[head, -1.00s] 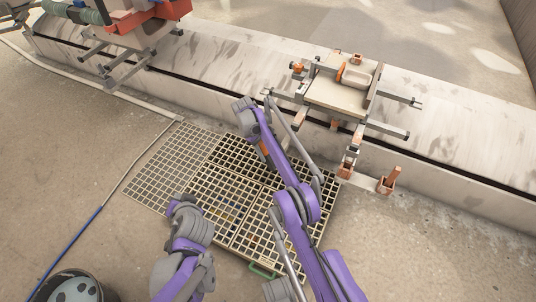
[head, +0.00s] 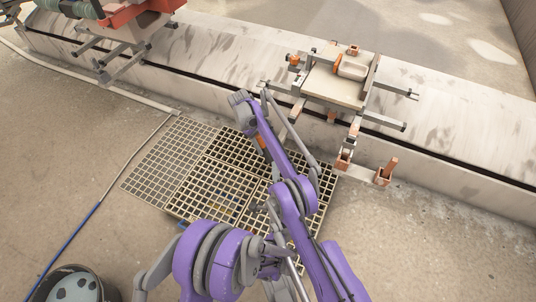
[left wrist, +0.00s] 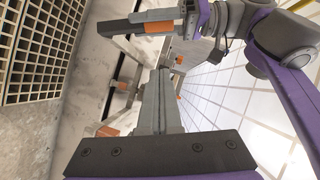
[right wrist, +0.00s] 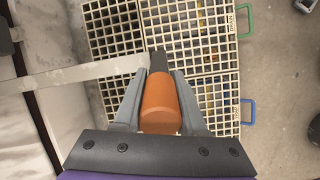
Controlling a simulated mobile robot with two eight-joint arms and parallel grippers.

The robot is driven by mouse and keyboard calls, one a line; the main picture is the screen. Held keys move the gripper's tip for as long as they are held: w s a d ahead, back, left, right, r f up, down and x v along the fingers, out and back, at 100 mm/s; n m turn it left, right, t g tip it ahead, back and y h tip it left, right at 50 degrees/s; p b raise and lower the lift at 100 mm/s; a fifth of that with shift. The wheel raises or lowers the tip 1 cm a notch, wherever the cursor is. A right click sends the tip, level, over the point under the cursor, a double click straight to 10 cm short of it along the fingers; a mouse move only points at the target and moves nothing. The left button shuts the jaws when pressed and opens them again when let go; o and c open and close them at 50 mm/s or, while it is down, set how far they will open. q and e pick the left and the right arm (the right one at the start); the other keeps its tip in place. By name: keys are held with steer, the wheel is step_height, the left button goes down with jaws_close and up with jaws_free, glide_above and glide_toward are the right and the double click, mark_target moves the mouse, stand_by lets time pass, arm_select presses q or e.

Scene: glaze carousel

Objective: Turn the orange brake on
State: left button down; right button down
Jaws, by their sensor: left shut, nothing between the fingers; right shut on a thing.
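The orange brake's thick orange grip (right wrist: 160,103) with a dark tip is between the fingers of my right gripper (right wrist: 158,95) in the right wrist view. The gripper is shut on it, and the grip hangs over the grate. An orange-banded dark bar (left wrist: 155,28) shows at the top of the left wrist view, close to the end of my right arm; I cannot tell if it is the same grip. My left gripper (left wrist: 167,72) is shut and empty, apart from that bar.
A floor grate (head: 165,160) lies below my arms. The metal frame (head: 335,88) with orange parts stands on the pale ledge (head: 450,135). Upright orange pieces (head: 386,170) stand at its foot. A bucket (head: 75,290) and a hose (head: 85,219) lie at left.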

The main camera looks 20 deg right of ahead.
arm_select(q)
steer(key=a+f+x, duration=0.1)
steer(key=a+x, duration=0.1)
steer(key=x, duration=1)
steer(key=shift+w+a, duration=0.25)
steer(key=shift+w, duration=0.3)
steer(key=shift+w+a+f, duration=0.15)
steer(key=shift+w+a, duration=0.45)
steer(key=shift+w, duration=0.1)
arm_select(e)
steer(key=shift+s, duration=0.15)
steer(key=c, duration=0.8)
jaws_free()
steer(key=shift+d, duration=0.1)
steer(key=o, duration=0.3)
arm_select(q)
steer(key=shift+d, duration=0.1)
arm_select(e)
steer(key=shift+o, duration=0.2)
steer(key=shift+r, duration=0.1)
